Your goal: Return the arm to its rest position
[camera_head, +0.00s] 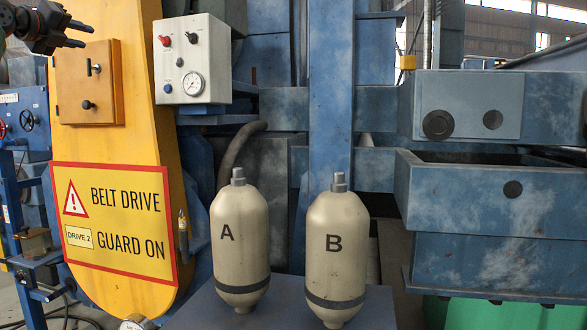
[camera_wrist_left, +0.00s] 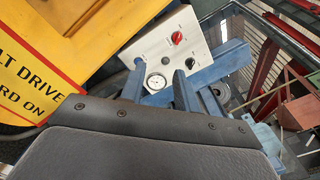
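My left gripper (camera_head: 78,35) is at the top left of the head view, in front of the upper part of the yellow belt drive guard (camera_head: 140,150). Its two dark fingers are apart, pointing right, with nothing between them. In the left wrist view the two fingers (camera_wrist_left: 158,90) also stand apart, with the grey control box (camera_wrist_left: 165,55) behind them. My right gripper is in neither view.
The control box (camera_head: 191,60) with knobs and a gauge is right of the guard. Tan tanks A (camera_head: 240,250) and B (camera_head: 334,260) stand upright on a blue surface (camera_head: 190,312). A blue open-topped bin (camera_head: 480,200) is at the right.

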